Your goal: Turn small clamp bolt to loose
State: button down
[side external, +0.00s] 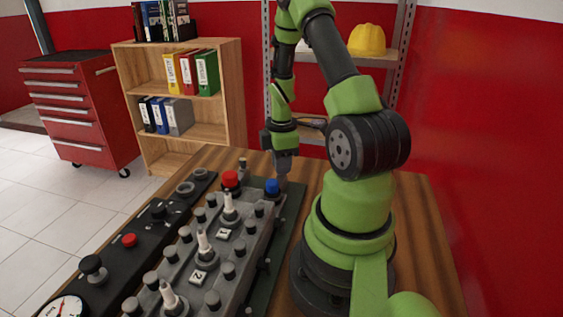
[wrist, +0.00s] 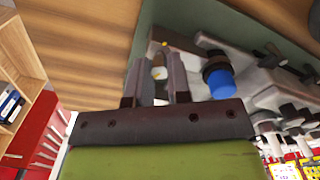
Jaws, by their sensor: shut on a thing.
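My gripper (side external: 283,168) points down at the far end of the engine block (side external: 250,248), just behind a blue cap (side external: 273,187). In the wrist view my gripper (wrist: 157,75) has its fingers close together around a small pale metal piece (wrist: 160,72), which appears to be the small clamp bolt. The fingers hide most of it, so its turn position cannot be read. The blue cap (wrist: 220,80) stands just right of the fingers in the wrist view, apart from them. In the side view the bolt is hidden.
A red cap (side external: 230,179) and several grey bolts and white spark plugs (side external: 204,243) stand on the block. A black control panel (side external: 128,255) with a gauge lies to the left. Bare wooden table (side external: 412,200) shows on the right.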

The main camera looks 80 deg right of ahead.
jog(key=c, duration=1.1)
grip_release()
jog(key=shift+o, duration=0.2)
notch_tip(320, 180, up, 10)
